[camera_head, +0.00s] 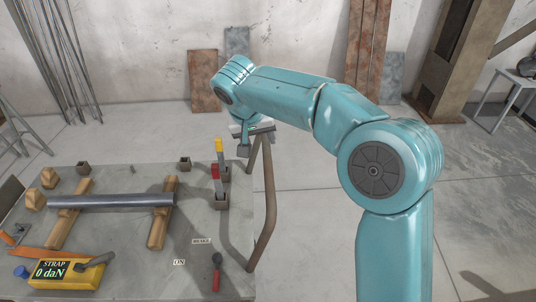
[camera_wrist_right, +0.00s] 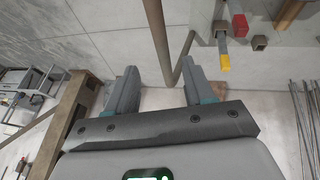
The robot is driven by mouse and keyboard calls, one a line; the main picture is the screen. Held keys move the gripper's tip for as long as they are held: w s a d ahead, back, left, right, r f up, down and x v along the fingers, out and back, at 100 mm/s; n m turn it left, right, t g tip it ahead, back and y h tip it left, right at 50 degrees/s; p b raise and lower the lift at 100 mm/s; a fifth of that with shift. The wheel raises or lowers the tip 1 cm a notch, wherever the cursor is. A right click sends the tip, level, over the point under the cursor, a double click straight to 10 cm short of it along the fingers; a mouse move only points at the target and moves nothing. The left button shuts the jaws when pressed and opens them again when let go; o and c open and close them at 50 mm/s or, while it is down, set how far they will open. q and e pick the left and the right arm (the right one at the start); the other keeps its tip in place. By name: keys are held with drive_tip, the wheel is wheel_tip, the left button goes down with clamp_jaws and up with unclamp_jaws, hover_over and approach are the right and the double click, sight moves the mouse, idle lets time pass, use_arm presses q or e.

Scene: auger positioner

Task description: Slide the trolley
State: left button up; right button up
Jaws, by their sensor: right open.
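The trolley (camera_head: 215,265) is a grey-topped bench at the lower left of the head view. A bent brown handle rail (camera_head: 268,200) runs along its right side and also shows in the right wrist view (camera_wrist_right: 158,35). My right gripper (camera_head: 252,137) is at the rail's far upper end, beyond the bench's far right corner. In the right wrist view my right gripper (camera_wrist_right: 160,68) is open, with the rail appearing between its fingers. I cannot tell whether they touch it. My left gripper is not in view.
On the trolley are a dark metal bar (camera_head: 112,201) on wooden supports, a yellow STRAP gauge (camera_head: 66,273) reading 0 daN, a red-knobbed BRAKE lever (camera_head: 216,272), and yellow- and red-tipped posts (camera_head: 219,160). Clear concrete floor (camera_head: 310,240) lies to the right.

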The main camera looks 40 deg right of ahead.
sight(266, 158)
drive_tip(key=x, duration=1.1)
drive_tip(key=shift+w+f+p, duration=0.1)
drive_tip(key=shift+f+p, duration=0.1)
drive_tip(key=shift+p, duration=0.2)
drive_tip(key=shift+c, duration=0.4)
clamp_jaws()
